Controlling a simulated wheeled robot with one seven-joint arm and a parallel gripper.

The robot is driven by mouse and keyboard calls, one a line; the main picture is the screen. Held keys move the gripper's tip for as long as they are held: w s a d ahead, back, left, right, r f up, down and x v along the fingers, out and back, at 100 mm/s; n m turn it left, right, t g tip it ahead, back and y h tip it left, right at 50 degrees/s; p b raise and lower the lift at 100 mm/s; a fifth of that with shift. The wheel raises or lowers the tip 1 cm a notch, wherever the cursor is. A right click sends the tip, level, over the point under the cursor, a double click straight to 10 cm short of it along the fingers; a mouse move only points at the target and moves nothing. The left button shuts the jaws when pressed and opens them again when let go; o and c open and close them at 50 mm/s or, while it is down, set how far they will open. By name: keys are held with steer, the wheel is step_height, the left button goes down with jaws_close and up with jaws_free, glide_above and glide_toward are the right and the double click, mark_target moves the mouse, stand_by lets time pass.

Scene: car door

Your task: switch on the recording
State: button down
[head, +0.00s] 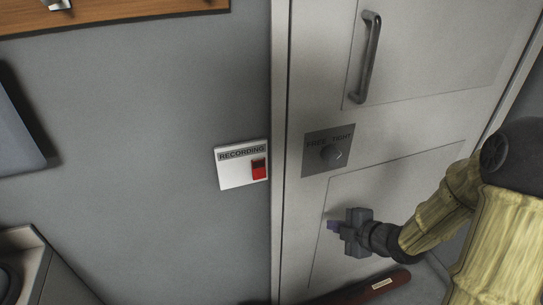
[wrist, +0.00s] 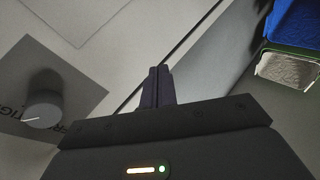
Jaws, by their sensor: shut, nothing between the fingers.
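A white switch plate labelled RECORDING (head: 232,176) is fixed to the grey wall, left of the door frame. A red rocker switch (head: 259,169) sits at the plate's right side, under the label; I cannot tell its position for certain. My gripper (head: 334,226) is in front of the lower door panel, to the right of and lower than the plate, well apart from it. In the wrist view its fingers (wrist: 158,86) are together and empty. The recording plate is out of the wrist view.
The pale door (head: 420,120) carries a vertical handle (head: 368,58) and a plate with a round knob (head: 330,153); the knob also shows in the wrist view (wrist: 42,108). A dark red bar (head: 365,291) is below. Blue and white items (wrist: 292,45) are at right. Wall around the switch is clear.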

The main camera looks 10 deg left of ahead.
steer(key=s+a+r+n+g+y+p, duration=0.1)
steer(key=s+a+r+n+y+p, duration=0.1)
steer(key=r, duration=0.4)
steer(key=s+a+r+n+g+y+p, duration=0.2)
steer(key=s+a+r+n+y+p, duration=0.1)
steer(key=r+n+y+p, duration=0.2)
step_height(320, 180, up, 2)
steer(key=shift+s+a+r+n+g+y, duration=0.25)
steer(key=shift+n+y, duration=0.35)
steer(key=shift+n, duration=0.6)
steer(key=shift+w, duration=0.1)
steer(key=shift+a, duration=0.1)
steer(key=p, duration=0.2)
glide_toward(256, 178)
steer(key=s+a, duration=0.2)
steer(key=a, duration=0.1)
steer(key=w+a, duration=0.1)
steer(key=w+a+p, duration=0.1)
steer(key=w, duration=0.1)
steer(key=shift+w+a+f, duration=0.15)
steer(key=shift+a, duration=0.2)
